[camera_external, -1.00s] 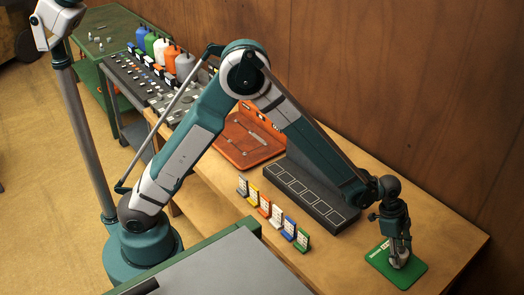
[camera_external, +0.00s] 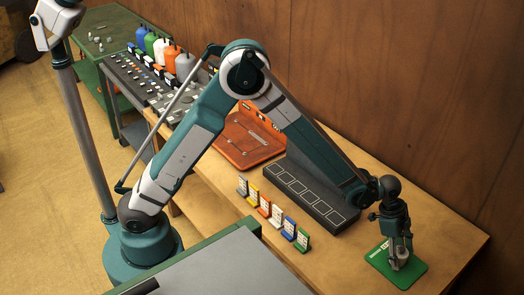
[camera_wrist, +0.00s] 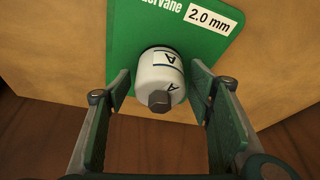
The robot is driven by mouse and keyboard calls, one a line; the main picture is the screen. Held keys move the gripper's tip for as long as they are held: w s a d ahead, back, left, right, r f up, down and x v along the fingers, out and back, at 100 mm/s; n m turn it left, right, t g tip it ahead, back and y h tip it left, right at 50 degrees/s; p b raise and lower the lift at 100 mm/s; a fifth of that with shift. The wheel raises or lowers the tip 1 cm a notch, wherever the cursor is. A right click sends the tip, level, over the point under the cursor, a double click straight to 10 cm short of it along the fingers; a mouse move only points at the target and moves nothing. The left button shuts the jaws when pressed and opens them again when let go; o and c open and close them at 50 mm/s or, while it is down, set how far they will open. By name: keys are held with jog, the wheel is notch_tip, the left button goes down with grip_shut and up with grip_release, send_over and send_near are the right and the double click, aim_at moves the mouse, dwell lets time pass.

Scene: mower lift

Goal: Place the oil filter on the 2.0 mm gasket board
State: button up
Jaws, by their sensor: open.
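The oil filter (camera_wrist: 158,76) is a white cylinder with a dark hex end and letter "A" labels. In the wrist view it stands on the green board (camera_wrist: 120,22) marked "2.0 mm". My gripper (camera_wrist: 162,100) is open, with one finger on each side of the filter and a visible gap on both sides. In the external view, my gripper (camera_external: 400,255) is low over the green board (camera_external: 414,276) at the right end of the bench. The filter (camera_external: 397,264) shows only partly there, between the fingers.
Several coloured cards (camera_external: 264,205) stand in a row on the bench. Behind them lies a dark tray with outlined squares (camera_external: 299,190). An orange board (camera_external: 235,151) lies farther left. A wooden wall runs along the back. Bare bench surrounds the green board.

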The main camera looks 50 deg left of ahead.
jog(key=v, duration=1.2)
jog(key=shift+p, duration=0.3)
jog(key=shift+a, duration=0.1)
dwell(0.3)
jog(key=s+a+r+n+t, duration=0.1)
jog(key=s+a+r+n, duration=0.1)
jog(key=a+r, duration=0.5)
jog(key=s+a+r+n+t+y, duration=0.1)
jog(key=s+a+r+n, duration=0.25)
jog(key=a, duration=0.85)
jog(key=s+a+r+n+t, duration=0.1)
jog(key=s+a+r, duration=0.1)
jog(key=a+r, duration=0.55)
jog(key=s+a+n+t+y, duration=0.1)
jog(key=s+a+n, duration=0.3)
jog(key=s+a, duration=0.6)
jog(key=s+a+f+n+t+y, duration=0.1)
jog(key=s+a+n, duration=0.3)
jog(key=s+a, duration=0.6)
jog(key=a+t+y, duration=0.1)
jog(key=a, duration=0.3)
jog(key=shift+a, duration=0.35)
